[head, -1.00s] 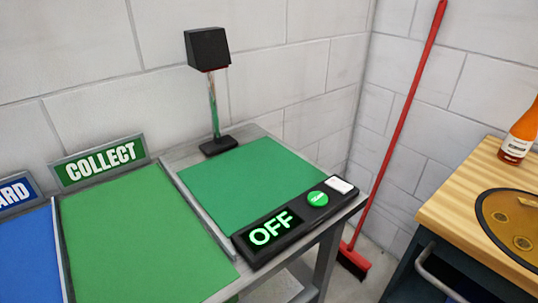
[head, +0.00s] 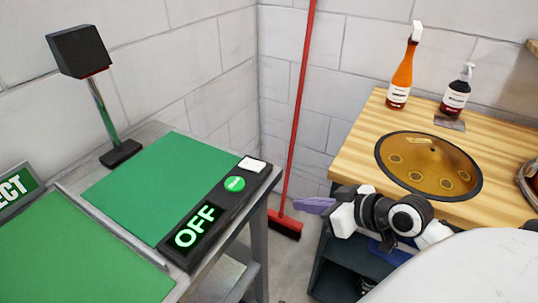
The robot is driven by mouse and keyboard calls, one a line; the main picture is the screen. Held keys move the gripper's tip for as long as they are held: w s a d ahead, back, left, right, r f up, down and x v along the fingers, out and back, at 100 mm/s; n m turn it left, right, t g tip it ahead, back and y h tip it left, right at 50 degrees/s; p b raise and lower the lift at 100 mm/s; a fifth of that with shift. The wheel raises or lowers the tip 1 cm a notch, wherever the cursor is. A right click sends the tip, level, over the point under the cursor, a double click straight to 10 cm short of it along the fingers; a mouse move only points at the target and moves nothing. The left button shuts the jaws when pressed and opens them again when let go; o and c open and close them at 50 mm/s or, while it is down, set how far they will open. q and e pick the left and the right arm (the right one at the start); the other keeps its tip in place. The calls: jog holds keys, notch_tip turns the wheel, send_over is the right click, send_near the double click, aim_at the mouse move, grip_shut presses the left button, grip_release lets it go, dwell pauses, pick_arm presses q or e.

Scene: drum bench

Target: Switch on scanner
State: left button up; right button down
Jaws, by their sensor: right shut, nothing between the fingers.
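The scanner stands on the grey bench at the left, with a black scanner head (head: 80,52) on a metal post above a green mat (head: 150,185). Its black control panel (head: 178,246) runs along the mat's right edge. The panel's display (head: 194,227) reads OFF in lit green letters. A round green button (head: 234,184) and a white pad (head: 252,164) are farther up the panel. My right gripper (head: 306,205) is shut and empty, pointing left, to the right of the panel and apart from it. My left gripper is not in view.
A red broom (head: 299,120) leans in the wall corner between the benches. A wooden workbench (head: 360,150) at the right holds a golden drum (head: 428,165), an orange bottle (head: 403,72) and a dark spray bottle (head: 456,95). A green COLLECT area (head: 75,255) lies left of the scanner.

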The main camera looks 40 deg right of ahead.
notch_tip(320, 180, up, 18)
jog(key=a+n+t+y, duration=0.1)
jog(key=n+y, duration=0.2)
jog(key=shift+s+a+r+n+p, duration=0.15)
jog(key=shift+s+a+n+p, duration=0.15)
jog(key=shift+s+n+p, duration=0.1)
jog(key=shift+w, duration=0.15)
jog(key=p, duration=0.1)
send_over(252, 164)
jog(key=s+d, duration=0.1)
jog(key=s, duration=0.3)
jog(key=f, duration=0.3)
jog(key=shift+w+d+f, duration=0.15)
jog(key=shift+w+f, duration=0.05)
jog(key=shift+w, duration=0.05)
jog(key=f, duration=0.2)
jog(key=shift+s+d+f, duration=0.1)
jog(key=shift+s+f, duration=0.1)
jog(key=shift+f, duration=0.2)
jog(key=shift+s+f, duration=0.1)
jog(key=shift+f, duration=0.65)
